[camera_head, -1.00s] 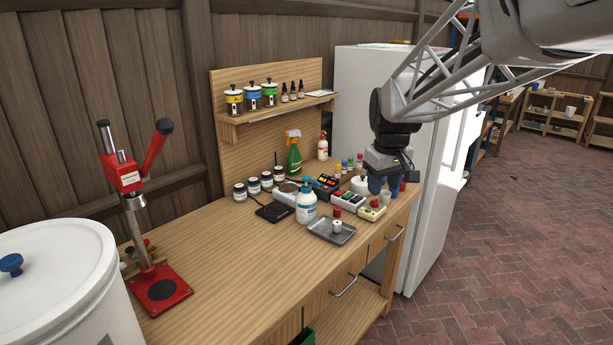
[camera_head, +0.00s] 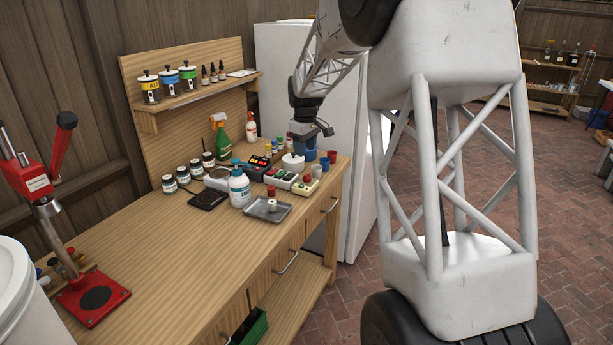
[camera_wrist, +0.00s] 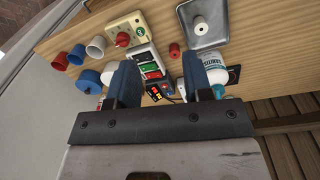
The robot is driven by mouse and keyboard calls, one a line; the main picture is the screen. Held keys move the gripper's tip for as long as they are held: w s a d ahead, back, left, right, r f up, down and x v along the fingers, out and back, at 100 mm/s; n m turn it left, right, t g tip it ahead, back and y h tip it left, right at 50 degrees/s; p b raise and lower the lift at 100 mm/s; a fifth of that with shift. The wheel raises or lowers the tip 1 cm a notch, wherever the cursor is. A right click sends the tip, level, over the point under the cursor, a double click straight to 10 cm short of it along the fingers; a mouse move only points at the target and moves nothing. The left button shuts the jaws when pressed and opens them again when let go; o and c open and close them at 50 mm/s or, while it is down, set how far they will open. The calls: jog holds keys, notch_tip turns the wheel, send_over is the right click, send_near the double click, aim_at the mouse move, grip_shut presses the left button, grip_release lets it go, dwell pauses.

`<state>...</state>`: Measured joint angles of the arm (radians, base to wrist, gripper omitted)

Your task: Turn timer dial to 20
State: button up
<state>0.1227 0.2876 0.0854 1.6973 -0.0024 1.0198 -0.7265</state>
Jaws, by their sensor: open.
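A cream box with a red round knob (camera_head: 305,185) stands near the right front edge of the bench; it looks like the timer, but its markings are too small to read. In the wrist view the cream box (camera_wrist: 126,33) is at upper left, its red knob facing the camera. My gripper (camera_head: 308,153) is over the right end of the bench, a little behind the box. In the wrist view my gripper (camera_wrist: 160,80) has its two blue fingers wide apart with nothing held between them. The knob is beyond the left finger, apart from it.
A metal tray (camera_head: 286,210) with a white spool-like piece and a white bottle (camera_head: 239,190) stand left of the box. Red and blue cups (camera_wrist: 77,54) crowd its other side. A white fridge (camera_head: 280,50) stands behind. The bench's left middle is clear.

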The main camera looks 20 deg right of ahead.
jog(key=n, duration=0.2)
send_over(307, 174)
jog(key=shift+g, duration=0.3)
notch_tip(307, 174, down, 11)
jog(key=shift+r, duration=0.1)
jog(key=shift+f, duration=0.2)
jog(key=shift+f, duration=3.75)
jog(key=c, duration=0.6)
jog(key=shift+c, duration=0.2)
